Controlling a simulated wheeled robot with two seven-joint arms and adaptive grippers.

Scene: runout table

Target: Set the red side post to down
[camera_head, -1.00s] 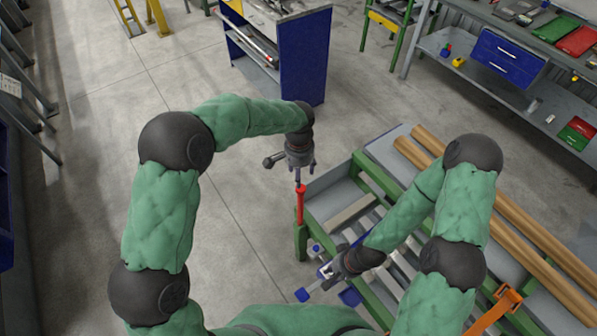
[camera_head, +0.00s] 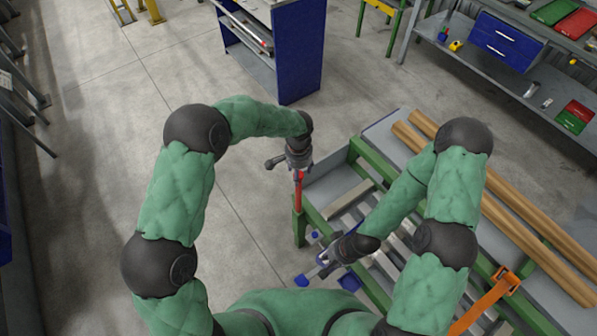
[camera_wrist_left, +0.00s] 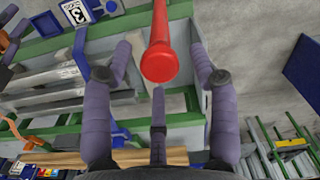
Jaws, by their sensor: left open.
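The red side post (camera_head: 298,196) stands upright at the left corner of the green-framed runout table (camera_head: 346,157). In the left wrist view the top of the red post (camera_wrist_left: 159,60) sits between the spread fingers of my left gripper. My left gripper (camera_head: 298,170) is open over the post's top in the head view; I cannot see clear contact. My right gripper (camera_head: 325,266) is low, near the table's front-left side by small blue parts; its fingers are too small to judge.
Long wooden poles (camera_head: 510,195) lie along the table's right side. An orange clamp-like part (camera_head: 497,288) is at the lower right. A blue cabinet (camera_head: 298,52) stands behind. Bare floor (camera_head: 150,75) lies left of the table.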

